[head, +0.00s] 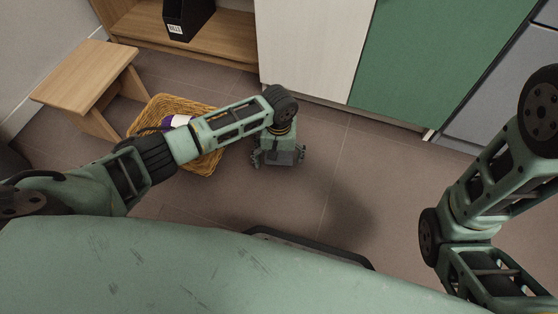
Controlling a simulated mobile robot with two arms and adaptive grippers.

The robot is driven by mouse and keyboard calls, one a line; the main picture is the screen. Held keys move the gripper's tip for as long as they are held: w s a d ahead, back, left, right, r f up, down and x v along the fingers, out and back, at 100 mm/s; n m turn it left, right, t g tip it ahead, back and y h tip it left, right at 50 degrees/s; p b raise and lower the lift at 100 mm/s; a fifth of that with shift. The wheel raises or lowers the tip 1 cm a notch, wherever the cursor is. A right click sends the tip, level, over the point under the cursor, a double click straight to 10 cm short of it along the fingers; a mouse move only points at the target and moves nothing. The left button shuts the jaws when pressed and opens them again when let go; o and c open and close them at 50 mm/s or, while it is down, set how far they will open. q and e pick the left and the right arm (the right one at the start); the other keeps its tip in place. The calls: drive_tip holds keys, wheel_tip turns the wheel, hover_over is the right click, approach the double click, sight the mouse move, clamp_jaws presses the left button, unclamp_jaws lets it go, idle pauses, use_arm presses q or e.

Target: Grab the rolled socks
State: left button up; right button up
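A purple and white item (177,121) lies in a wicker basket (208,168) on the floor at the left. It may be the rolled socks, but my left arm covers part of it and I cannot tell for sure. My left gripper (278,161) points down over the floor, to the right of the basket and apart from it. Its two fingers are spread to either side, and I see nothing between them. My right arm comes in at the right edge, but its gripper is out of view.
A wooden stool (85,75) stands left of the basket. A wooden shelf (215,45) with a black file box (188,18) is behind. White (315,45) and green (430,55) cabinet fronts line the back. The tiled floor in the middle is clear.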

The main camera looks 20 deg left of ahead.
use_arm(q)
drive_tip(key=shift+r, duration=0.1)
drive_tip(key=c, duration=1.2)
